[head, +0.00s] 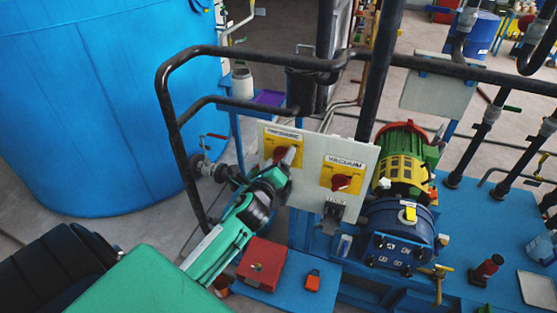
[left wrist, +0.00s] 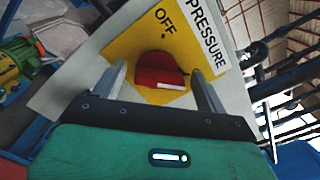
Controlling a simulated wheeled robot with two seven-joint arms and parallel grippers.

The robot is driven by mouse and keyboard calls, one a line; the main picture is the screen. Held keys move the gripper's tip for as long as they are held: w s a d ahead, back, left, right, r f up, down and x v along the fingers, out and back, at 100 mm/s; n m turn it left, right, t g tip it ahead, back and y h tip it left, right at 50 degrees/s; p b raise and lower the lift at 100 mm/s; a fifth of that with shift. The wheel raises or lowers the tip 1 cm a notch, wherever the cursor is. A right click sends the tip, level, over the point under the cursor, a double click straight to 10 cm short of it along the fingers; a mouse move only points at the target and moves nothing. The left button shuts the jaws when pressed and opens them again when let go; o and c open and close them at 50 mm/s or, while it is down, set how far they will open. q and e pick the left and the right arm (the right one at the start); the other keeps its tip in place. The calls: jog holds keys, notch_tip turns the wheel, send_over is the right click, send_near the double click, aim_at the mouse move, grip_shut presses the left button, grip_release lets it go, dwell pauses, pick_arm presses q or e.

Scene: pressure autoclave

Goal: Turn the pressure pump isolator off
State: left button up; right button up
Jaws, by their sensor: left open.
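The pressure isolator is a red rotary knob (left wrist: 158,70) on a yellow plate (left wrist: 120,50) marked OFF, beside a PRESSURE label. In the left wrist view, a white mark lies on the knob's lower right side, away from the OFF text. In the head view, its yellow plate (head: 271,138) is on the left of a white panel (head: 310,185). My left gripper (head: 287,160) is open in front of the knob. In the left wrist view, its two fingers stand on either side of the knob; contact cannot be told. My right gripper is not in view.
A similar VACUUM isolator (head: 342,182) sits right of the pressure one on the same panel. A black tubular rail (head: 172,115) curves around the left of the panel. A yellow-green motor (head: 402,165) and blue pump (head: 395,220) stand to the right. A red box (head: 262,262) is below.

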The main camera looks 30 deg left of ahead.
pick_arm(q)
jog(key=c, duration=0.9)
jog(key=shift+c, duration=0.2)
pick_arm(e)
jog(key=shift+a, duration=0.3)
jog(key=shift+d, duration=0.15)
pick_arm(q)
jog(key=shift+n, duration=1.1)
jog(key=n, duration=0.5)
jog(key=shift+a, duration=0.15)
jog(key=n, duration=0.8)
jog(key=shift+a, duration=0.1)
jog(key=shift+f+n+p, duration=0.1)
jog(key=shift+n+p, duration=0.2)
jog(key=shift+n, duration=1)
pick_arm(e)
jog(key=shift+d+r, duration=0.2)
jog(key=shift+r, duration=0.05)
